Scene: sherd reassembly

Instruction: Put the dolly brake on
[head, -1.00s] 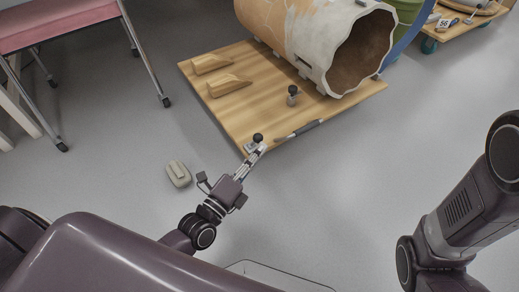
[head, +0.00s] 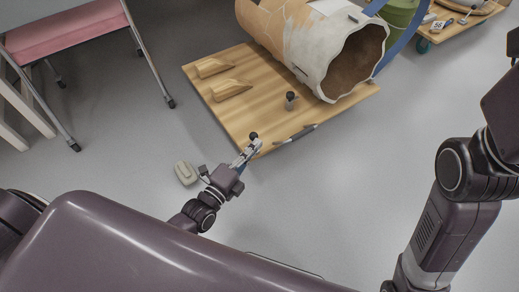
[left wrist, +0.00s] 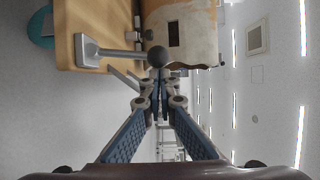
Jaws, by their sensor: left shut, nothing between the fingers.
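The dolly (head: 225,104) is a flat wooden board on the floor that carries a large pottery vessel (head: 330,50). A brake lever with a black ball knob (head: 253,135) is at its near corner. In the left wrist view the lever's rod (left wrist: 118,53) stands straight out from a metal plate (left wrist: 88,50) on the board and ends in the dark knob (left wrist: 158,56). My left gripper (head: 252,148) is shut and empty, its tips close to the knob; I cannot tell whether they touch. They also show in the wrist view (left wrist: 160,88). My right gripper is out of view.
A second black-knobbed post (head: 291,100) and two wooden wedges (head: 232,89) are on the board. A beige object (head: 186,173) lies on the floor. A pink-topped stool (head: 68,35) stands left.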

